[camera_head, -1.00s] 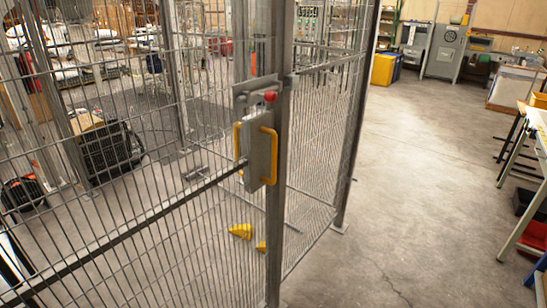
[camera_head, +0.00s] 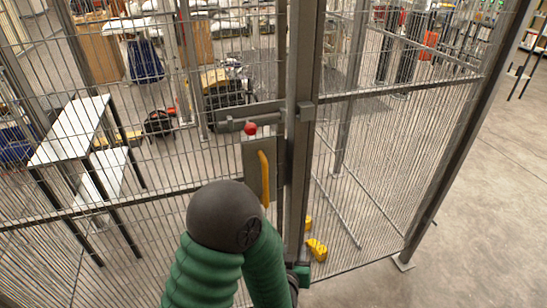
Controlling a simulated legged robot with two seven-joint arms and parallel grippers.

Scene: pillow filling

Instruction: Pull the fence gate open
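The wire-mesh fence gate (camera_head: 160,204) spans the left and middle of the head view and stands against the grey upright post (camera_head: 300,120). I see no clear gap between them. A grey latch plate with a red knob (camera_head: 250,128) sits at the gate's edge. A yellow handle (camera_head: 264,178) is below it. My green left arm rises from the bottom in front of the gate, its dark joint just below the handle. A small part of my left gripper (camera_head: 302,274) shows low by the post. Its fingers are mostly hidden. My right gripper is out of view.
More mesh fence continues right to a dark corner post (camera_head: 450,150) with a floor foot. Behind the mesh are a white table (camera_head: 72,135), yellow pieces (camera_head: 317,249) on the floor and a dark machine. Bare concrete floor lies at the right.

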